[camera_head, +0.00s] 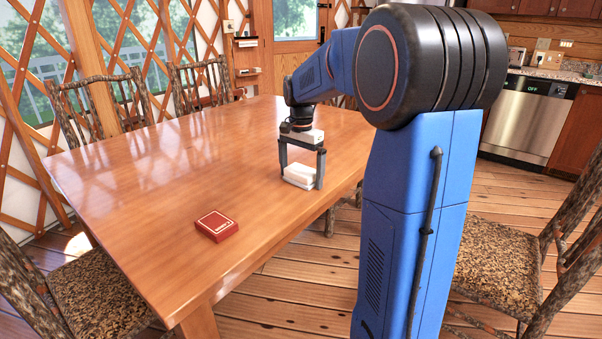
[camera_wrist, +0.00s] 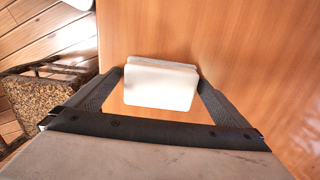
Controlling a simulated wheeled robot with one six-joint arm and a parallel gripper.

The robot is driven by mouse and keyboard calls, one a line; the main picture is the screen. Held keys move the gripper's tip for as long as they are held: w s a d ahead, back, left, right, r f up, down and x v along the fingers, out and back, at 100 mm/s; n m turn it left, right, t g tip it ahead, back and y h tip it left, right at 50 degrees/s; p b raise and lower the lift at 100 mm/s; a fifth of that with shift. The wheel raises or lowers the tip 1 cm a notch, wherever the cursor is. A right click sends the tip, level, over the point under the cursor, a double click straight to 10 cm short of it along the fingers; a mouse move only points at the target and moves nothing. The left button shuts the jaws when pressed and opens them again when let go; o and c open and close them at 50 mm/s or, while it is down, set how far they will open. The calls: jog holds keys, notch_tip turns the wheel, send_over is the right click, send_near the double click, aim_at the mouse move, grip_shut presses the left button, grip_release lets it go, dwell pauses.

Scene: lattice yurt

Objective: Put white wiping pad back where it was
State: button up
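The white wiping pad (camera_head: 299,174) is a small white block with a stepped, two-layer look, over the far right part of the wooden table (camera_head: 170,165). In the wrist view the pad (camera_wrist: 160,85) fills the space between my two dark fingers, which meet its left and right sides. My gripper (camera_head: 302,180) points down and is shut on the pad. I cannot tell whether the pad's underside touches the tabletop or is just above it.
A dark red box (camera_head: 216,226) lies on the near part of the table. Chairs stand around it, one with a speckled seat (camera_head: 497,262) at the right. The tabletop around the pad is clear; its right edge is close by.

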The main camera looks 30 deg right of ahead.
aim_at(301, 169)
jog(key=shift+r, duration=0.1)
notch_tip(301, 169, up, 11)
jog(key=s+a+n+t, duration=0.1)
jog(key=s+a+n, duration=0.2)
jog(key=s+a, duration=0.35)
jog(key=s+a+f+n+t, duration=0.1)
jog(key=s+a+f+n, duration=0.2)
jog(key=s, duration=0.5)
jog(key=s+a+f+n+t, duration=0.1)
jog(key=s+a+f+n, duration=0.2)
jog(key=s+f, duration=0.3)
jog(key=s+a+f+n+t, duration=0.1)
jog(key=s+a+f+n, duration=0.2)
jog(key=s, duration=0.6)
jog(key=shift+s+f+n+t, duration=0.4)
jog(key=shift+f+n, duration=0.6)
jog(key=shift+f, duration=0.25)
jog(key=shift+a, duration=0.1)
